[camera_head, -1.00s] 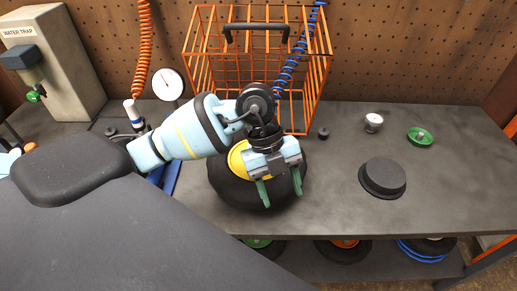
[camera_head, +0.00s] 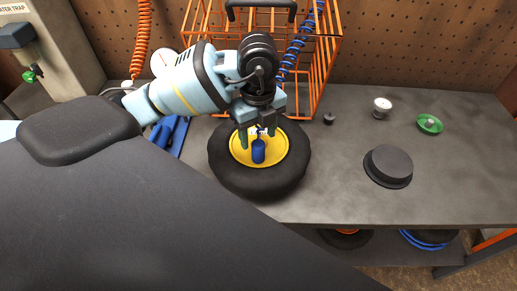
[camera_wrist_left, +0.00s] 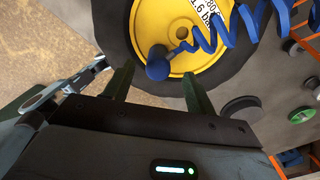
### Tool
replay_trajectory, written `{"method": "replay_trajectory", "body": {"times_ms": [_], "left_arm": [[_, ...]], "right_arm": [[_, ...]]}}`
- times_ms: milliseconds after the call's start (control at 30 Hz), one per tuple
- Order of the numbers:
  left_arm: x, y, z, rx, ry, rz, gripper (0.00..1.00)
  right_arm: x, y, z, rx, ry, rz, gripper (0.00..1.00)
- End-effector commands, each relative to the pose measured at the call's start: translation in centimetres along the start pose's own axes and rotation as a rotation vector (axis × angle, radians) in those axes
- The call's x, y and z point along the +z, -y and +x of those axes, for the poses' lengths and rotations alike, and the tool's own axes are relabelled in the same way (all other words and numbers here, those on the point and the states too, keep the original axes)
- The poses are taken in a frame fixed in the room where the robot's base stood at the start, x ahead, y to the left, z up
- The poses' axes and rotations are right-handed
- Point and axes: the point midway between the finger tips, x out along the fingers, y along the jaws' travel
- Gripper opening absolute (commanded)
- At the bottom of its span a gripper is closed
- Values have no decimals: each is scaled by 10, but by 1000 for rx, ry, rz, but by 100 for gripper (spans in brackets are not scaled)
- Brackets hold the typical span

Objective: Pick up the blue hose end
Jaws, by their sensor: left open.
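The blue hose end (camera_head: 258,151) shows in front of the yellow hub of a black-tyred wheel (camera_head: 222,172). In the left wrist view the hose end (camera_wrist_left: 158,68) is a blue knob on a coiled blue hose (camera_wrist_left: 205,42), just beyond the fingertips. My left gripper (camera_head: 257,137) is open, its green fingers pointing down either side of the hose end. In the left wrist view the gripper (camera_wrist_left: 158,85) has nothing between its fingers, and the hose end is centred ahead of the gap. I cannot tell the exact distance. My right gripper is not in view.
An orange wire basket (camera_head: 325,75) stands behind the wheel, with blue coiled hose beside it.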

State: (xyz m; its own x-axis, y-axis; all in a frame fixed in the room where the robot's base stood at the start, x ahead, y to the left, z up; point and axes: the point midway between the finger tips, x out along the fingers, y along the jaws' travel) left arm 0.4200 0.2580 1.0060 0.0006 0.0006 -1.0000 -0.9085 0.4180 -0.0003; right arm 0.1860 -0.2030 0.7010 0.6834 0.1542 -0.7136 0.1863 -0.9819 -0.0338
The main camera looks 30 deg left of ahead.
Motion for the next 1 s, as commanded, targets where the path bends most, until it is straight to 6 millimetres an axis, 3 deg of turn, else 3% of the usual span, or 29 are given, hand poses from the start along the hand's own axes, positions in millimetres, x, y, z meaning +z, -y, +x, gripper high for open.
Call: {"method": "replay_trajectory", "body": {"times_ms": [300, 667, 1000], "left_arm": [[-4, -3, 42, 2, -1, 0, 56], [-3, -2, 49, -1, 1, 1, 55], [-4, -2, 48, -1, 1, 1, 10]], "right_arm": [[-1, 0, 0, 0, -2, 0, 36], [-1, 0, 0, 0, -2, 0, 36], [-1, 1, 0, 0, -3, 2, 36]]}}
